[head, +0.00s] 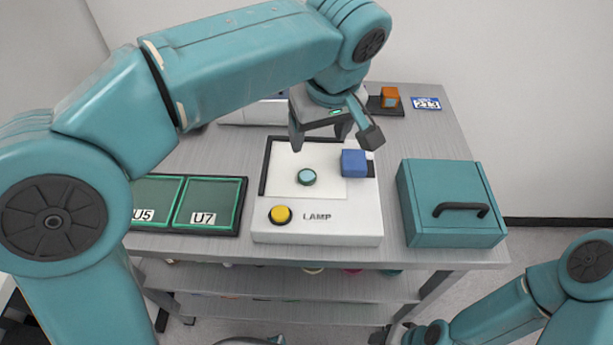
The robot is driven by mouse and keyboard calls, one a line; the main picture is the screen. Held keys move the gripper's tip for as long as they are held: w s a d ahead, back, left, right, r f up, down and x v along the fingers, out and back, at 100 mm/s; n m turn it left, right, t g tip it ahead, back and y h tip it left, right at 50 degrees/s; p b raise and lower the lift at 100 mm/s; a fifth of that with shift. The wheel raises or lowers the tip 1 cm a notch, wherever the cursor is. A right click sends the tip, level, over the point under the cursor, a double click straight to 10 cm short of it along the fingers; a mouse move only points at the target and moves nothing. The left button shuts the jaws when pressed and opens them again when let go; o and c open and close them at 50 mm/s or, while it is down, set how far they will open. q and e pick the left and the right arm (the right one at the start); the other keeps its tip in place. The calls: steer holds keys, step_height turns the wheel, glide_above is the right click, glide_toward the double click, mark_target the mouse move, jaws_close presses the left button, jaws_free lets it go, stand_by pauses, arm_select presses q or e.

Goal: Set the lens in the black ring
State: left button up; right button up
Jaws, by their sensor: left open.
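A small round disc with a pale blue face and a dark teal rim, which looks like the lens (307,177), lies on the white top of the lamp unit (345,228). I cannot make out a separate black ring; a thin dark edge shows around the disc. My left gripper (334,142) is open and empty above the back of the lamp unit, behind the disc and apart from it. My right arm comes in at the bottom right; its gripper (395,334) is only partly visible, low in front of the table, and its jaws are unclear.
A blue block (354,163) sits at the unit's right edge and a yellow button (280,214) at its front left. Green trays marked U5 (155,220) and U7 (208,199) lie left. A teal handled box (452,235) stands right. An orange block (390,95) is at the back.

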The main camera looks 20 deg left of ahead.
arm_select(q)
glide_above(307, 174)
steer(key=s+d, duration=0.1)
steer(key=d, duration=0.1)
steer(key=f, duration=0.7)
steer(key=shift+s+a+f, duration=0.1)
steer(key=shift+a, duration=0.1)
steer(key=x, duration=0.2)
steer(key=s+x, duration=0.1)
steer(key=x, duration=0.2)
steer(key=shift+w, duration=0.1)
steer(key=shift+w+a+f, duration=0.15)
steer(key=shift+w+f, duration=0.1)
steer(key=shift+f, duration=0.4)
steer(key=c, duration=1.2)
steer(key=shift+r, duration=0.1)
step_height(307, 174, up, 20)
steer(key=shift+p, duration=1.25)
